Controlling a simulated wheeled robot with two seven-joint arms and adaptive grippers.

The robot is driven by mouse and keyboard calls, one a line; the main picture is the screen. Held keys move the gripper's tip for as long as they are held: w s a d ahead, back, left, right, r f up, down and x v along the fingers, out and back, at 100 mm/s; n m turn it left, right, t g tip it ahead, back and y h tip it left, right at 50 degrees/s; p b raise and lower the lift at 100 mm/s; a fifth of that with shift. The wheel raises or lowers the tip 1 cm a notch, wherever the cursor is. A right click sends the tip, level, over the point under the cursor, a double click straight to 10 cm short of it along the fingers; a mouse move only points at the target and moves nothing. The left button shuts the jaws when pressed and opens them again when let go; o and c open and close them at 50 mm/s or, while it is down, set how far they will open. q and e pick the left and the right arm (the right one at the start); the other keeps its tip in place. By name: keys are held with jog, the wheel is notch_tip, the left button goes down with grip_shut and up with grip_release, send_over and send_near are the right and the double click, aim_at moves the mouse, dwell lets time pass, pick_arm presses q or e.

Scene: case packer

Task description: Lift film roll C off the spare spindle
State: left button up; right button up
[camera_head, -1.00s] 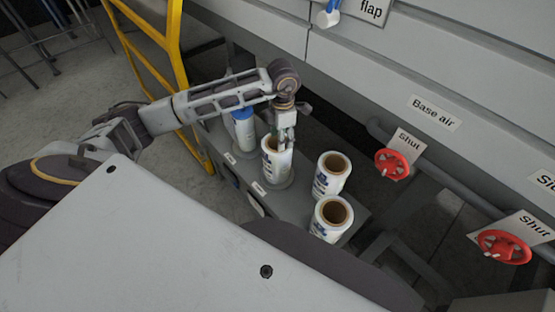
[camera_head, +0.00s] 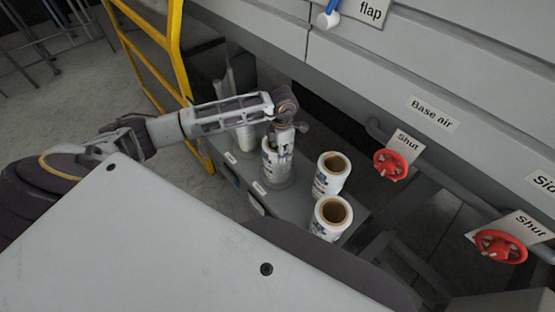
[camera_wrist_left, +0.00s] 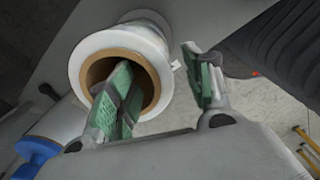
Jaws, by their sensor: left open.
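A white film roll (camera_head: 273,168) with a brown core stands upright on a round dark base on the grey bench; its letter is too small to read. My left gripper (camera_head: 283,148) points down at its top. In the left wrist view, the roll (camera_wrist_left: 91,45) lies under the open left gripper (camera_wrist_left: 160,85). One green finger is over or inside the core opening, and the other is outside the roll on the right. How deep the fingers reach is unclear. The spindle cannot be made out. My right gripper is not in view.
Two more white rolls (camera_head: 333,172) (camera_head: 331,217) stand to the right on the bench (camera_head: 290,205). A blue-topped roll (camera_head: 246,138) is partly hidden behind my left arm; its blue top (camera_wrist_left: 38,148) shows in the wrist view. A yellow frame (camera_head: 176,45) and red valve wheels (camera_head: 393,164) are nearby.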

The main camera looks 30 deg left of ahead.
pick_arm(q)
jog(key=shift+f, duration=0.1)
notch_tip(320, 180, down, 5)
jog(key=shift+p, duration=0.65)
grip_shut()
dwell(0.4)
jog(key=shift+w, duration=0.1)
